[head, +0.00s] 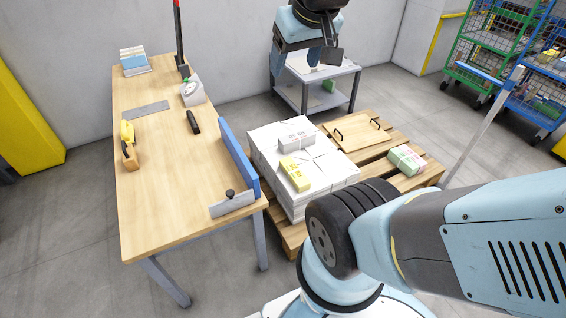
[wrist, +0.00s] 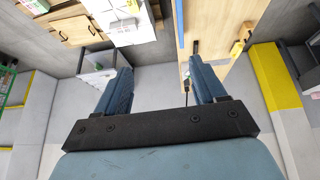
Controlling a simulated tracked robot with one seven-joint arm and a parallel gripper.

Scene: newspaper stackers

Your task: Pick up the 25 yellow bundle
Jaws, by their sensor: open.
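The yellow bundle (head: 296,175) is a small block with a yellow face and printing too small to read surely. It lies on top of the large white paper stack (head: 325,170), near its front left part, in the head view. A white-grey bundle (head: 297,142) lies just behind it on the same stack. My gripper (head: 322,58) hangs at the top of the head view, well behind and above the stack. In the wrist view my gripper (wrist: 161,72) has its two fingers wide apart with nothing between them.
The stack stands on a wooden pallet (head: 375,160) with a handled board (head: 357,134) and a green-and-white bundle (head: 406,158). A wooden workbench (head: 160,195) with a blue upright panel (head: 238,157) stands left. A grey shelf table (head: 345,72) is behind; wire carts (head: 490,45) stand right.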

